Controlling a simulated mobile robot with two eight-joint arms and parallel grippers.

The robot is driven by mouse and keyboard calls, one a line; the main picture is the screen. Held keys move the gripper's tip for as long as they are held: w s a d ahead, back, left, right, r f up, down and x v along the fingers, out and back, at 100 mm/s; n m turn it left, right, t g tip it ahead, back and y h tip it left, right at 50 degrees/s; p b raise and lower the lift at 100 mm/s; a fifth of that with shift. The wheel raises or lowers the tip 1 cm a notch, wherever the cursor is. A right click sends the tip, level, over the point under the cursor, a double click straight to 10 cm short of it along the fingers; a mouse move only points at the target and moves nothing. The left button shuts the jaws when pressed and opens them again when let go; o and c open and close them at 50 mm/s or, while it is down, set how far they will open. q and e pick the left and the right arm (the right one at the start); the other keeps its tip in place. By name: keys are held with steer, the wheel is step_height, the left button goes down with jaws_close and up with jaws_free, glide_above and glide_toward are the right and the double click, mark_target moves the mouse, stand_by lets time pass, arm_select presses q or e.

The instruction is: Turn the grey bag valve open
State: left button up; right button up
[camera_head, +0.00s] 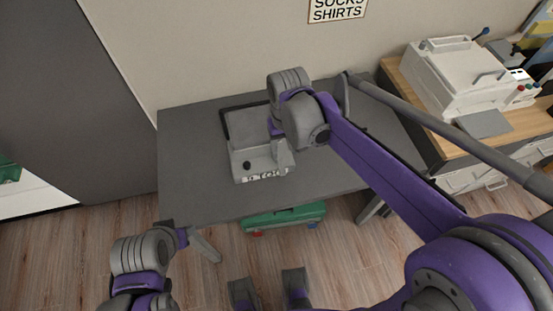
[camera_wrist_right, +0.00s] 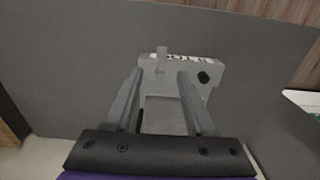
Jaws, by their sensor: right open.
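A grey box-like fixture (camera_head: 245,160) lies on the dark grey table, with a black knob and partly readable dark lettering on its front edge. In the right wrist view its pale front block (camera_wrist_right: 172,70) carries a small upright grey tab (camera_wrist_right: 162,60), possibly the valve handle, and the black knob (camera_wrist_right: 204,77). My right gripper (camera_head: 282,158) is over the fixture's right side and hides part of it. In the wrist view its fingers (camera_wrist_right: 160,76) are apart, with the tab between their tips; contact cannot be told. My left gripper (camera_head: 203,245) is off the table's front left corner, away from the fixture.
The table (camera_head: 190,190) is clear to the left of the fixture. A green case (camera_head: 285,216) sits below its front edge. A white machine (camera_head: 455,75) stands on a wooden cabinet (camera_head: 408,92) at the right. A wall sign (camera_head: 337,9) hangs behind.

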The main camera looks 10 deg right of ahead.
mark_target(283, 170)
steer(key=f, duration=0.5)
steer(key=f+b, duration=0.1)
steer(key=f, duration=0.4)
steer(key=shift+w+a+f, duration=0.1)
steer(key=shift+a+f, duration=0.1)
steer(key=shift+f, duration=0.15)
jaws_close()
